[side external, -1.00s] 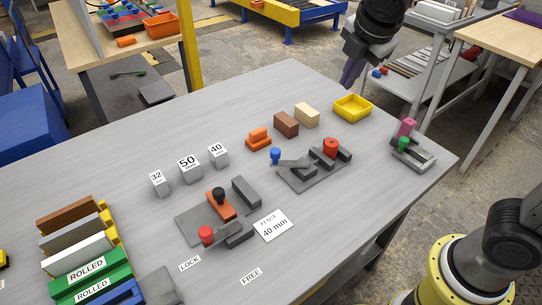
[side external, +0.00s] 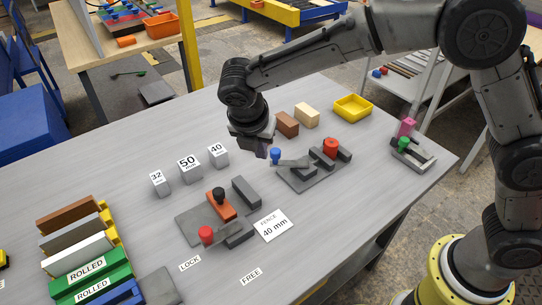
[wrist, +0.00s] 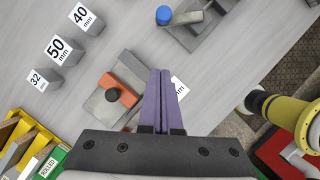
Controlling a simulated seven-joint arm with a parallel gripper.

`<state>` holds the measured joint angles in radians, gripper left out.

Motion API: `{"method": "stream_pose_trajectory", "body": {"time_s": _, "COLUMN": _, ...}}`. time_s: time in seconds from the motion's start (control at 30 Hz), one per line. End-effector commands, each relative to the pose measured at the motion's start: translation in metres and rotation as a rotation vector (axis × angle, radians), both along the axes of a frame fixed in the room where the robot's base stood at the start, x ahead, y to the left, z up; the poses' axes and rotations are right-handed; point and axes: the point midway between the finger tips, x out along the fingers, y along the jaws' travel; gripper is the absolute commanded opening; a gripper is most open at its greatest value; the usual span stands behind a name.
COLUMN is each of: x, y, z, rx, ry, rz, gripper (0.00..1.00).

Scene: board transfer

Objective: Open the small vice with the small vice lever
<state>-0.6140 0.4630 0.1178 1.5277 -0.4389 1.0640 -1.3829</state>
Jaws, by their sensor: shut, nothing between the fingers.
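Three clamp-like fixtures stand on the grey table; no label shows which is the small vice. The middle one (side external: 317,178) has dark jaws, a red round piece (side external: 330,148) and a grey lever with a blue knob (side external: 275,154); that knob also shows in the wrist view (wrist: 163,14). The smallest, at far right (side external: 415,155), has a green knob (side external: 403,143) and a pink block (side external: 407,127). The front one has a red-knobbed lever (side external: 206,234) and an orange block with a black knob (side external: 221,204). My gripper (wrist: 160,72) is shut and empty, above the table near the blue knob.
Number blocks (side external: 190,168) stand left of my gripper. Brown (side external: 286,124) and cream (side external: 306,115) blocks and a yellow tray (side external: 352,107) lie behind. A "FENCE 40 mm" card (side external: 273,226) and LOCK and FREE labels lie in front. A rack of coloured bars (side external: 85,255) is at left.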

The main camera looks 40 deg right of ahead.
Motion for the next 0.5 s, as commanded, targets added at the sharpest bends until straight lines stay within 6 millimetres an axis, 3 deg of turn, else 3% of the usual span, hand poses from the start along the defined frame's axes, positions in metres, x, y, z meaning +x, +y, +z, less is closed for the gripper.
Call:
{"method": "stream_pose_trajectory", "body": {"time_s": 0.27, "x": 0.002, "y": -0.004, "z": -0.010, "rx": -0.002, "ry": 0.002, "rz": -0.003, "gripper": 0.00}}
{"method": "stream_pose_trajectory", "body": {"time_s": 0.5, "x": 0.011, "y": -0.017, "z": -0.049, "rx": -0.002, "ry": 0.004, "rz": -0.003, "gripper": 0.00}}
